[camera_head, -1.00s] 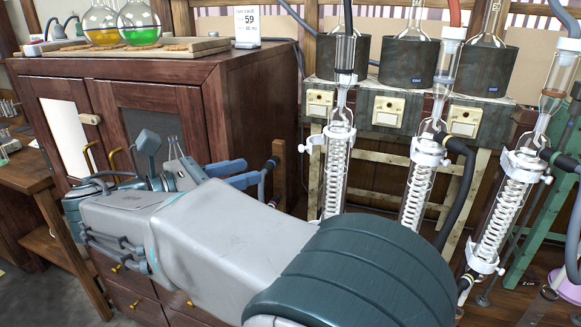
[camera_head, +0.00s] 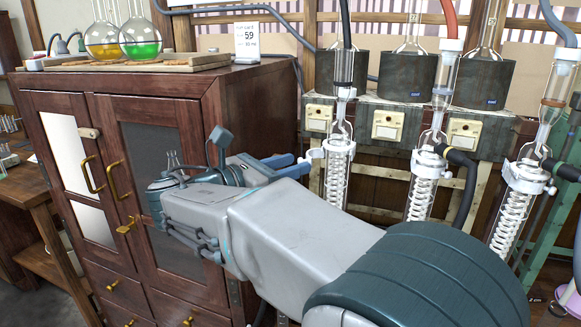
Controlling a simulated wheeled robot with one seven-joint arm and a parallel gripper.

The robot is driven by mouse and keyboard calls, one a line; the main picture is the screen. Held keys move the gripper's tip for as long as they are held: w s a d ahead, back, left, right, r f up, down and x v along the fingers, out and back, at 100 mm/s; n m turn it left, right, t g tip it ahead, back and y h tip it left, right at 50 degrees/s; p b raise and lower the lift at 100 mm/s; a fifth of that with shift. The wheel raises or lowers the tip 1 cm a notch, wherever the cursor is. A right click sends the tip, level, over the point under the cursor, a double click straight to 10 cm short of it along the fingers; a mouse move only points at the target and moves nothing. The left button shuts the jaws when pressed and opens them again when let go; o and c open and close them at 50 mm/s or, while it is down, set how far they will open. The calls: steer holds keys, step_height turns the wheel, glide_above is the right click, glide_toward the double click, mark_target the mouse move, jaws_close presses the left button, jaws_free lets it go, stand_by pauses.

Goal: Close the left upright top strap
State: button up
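The left upright is a glass condenser (camera_head: 338,185) with a white coil inside. Its white top strap (camera_head: 341,148) sits around the upper end of the jacket, and a white piece juts out to its left. I cannot tell whether the strap is fully shut. My gripper (camera_head: 293,166) has two blue fingers, slightly apart, pointing right. It is level with the strap and just left of it, with the tips close to the jutting piece. I cannot tell whether they touch. Nothing shows between the fingers. My arm hides the lower part of the left condenser.
A middle condenser (camera_head: 420,190) and a right condenser (camera_head: 510,215) stand to the right, with white straps and hoses. Dark heating mantles (camera_head: 408,78) stand on the shelf behind. A wooden cabinet (camera_head: 255,110) with flasks (camera_head: 141,38) on a board is at the left.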

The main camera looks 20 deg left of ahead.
steer(key=shift+w+d, duration=0.15)
jaws_close()
